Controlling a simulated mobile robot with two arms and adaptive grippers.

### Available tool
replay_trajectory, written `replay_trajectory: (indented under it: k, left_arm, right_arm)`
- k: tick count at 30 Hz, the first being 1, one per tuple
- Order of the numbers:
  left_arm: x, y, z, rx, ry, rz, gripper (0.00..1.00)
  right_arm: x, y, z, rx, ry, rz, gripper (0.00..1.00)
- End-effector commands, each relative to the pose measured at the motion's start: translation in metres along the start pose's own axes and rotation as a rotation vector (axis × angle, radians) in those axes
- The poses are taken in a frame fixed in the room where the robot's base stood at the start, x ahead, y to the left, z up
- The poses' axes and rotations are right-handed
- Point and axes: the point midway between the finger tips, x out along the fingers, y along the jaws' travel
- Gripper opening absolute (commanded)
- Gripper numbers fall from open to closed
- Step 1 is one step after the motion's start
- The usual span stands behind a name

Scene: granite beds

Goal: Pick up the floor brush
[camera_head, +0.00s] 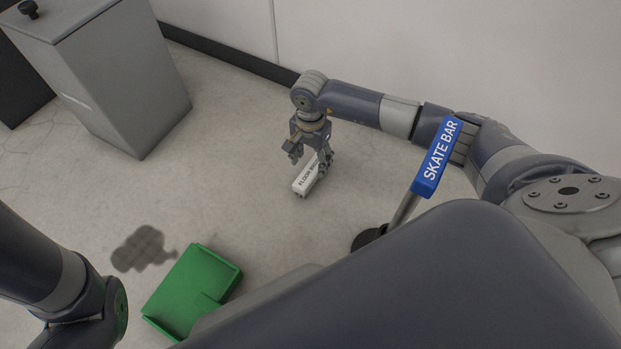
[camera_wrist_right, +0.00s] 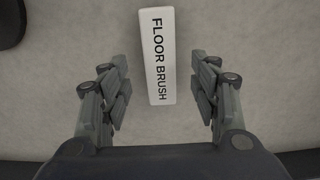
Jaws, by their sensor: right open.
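The floor brush (camera_head: 304,181) is a white block with dark "FLOOR BRUSH" lettering, lying on the concrete floor in the head view. It also shows in the right wrist view (camera_wrist_right: 157,60), its lettered face up. My right gripper (camera_head: 309,162) points down over the brush and hides part of it in the head view. In the right wrist view my right gripper (camera_wrist_right: 160,88) is open, one finger on each side of the brush's near end, with gaps on both sides. My left gripper is not in view; only part of my left arm shows at lower left.
A green open tray (camera_head: 185,285) lies on the floor at lower left, beside a dark stain (camera_head: 143,250). A blue "SKATE BAR" sign (camera_head: 436,158) stands on a post right of the brush. A grey cabinet (camera_head: 115,80) stands at upper left. The wall runs behind.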

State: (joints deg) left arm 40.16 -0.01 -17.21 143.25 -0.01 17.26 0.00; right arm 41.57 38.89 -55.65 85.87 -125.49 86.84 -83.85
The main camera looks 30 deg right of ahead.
Motion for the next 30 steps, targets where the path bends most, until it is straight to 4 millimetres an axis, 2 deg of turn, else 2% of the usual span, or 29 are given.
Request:
replay_trajectory:
  k: [1,8,18,28,29,30]
  left_arm:
    - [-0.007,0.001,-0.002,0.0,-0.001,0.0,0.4]
    - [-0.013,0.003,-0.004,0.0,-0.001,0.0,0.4]
    - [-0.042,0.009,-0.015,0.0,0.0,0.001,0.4]
    - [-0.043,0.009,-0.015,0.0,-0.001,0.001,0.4]
    - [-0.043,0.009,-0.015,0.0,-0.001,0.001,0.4]
    - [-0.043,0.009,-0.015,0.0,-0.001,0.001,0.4]
  right_arm:
    - [0.009,0.0,0.0,0.0,0.0,0.0,0.57]
    - [0.019,0.0,0.0,0.001,0.0,0.0,0.57]
    - [0.062,0.0,0.0,0.0,0.0,0.0,0.57]
    - [0.065,0.0,0.0,0.0,0.0,-0.001,0.57]
    - [0.065,0.0,0.0,0.0,0.0,-0.001,0.52]
    - [0.065,0.0,0.0,0.0,0.0,0.0,0.43]
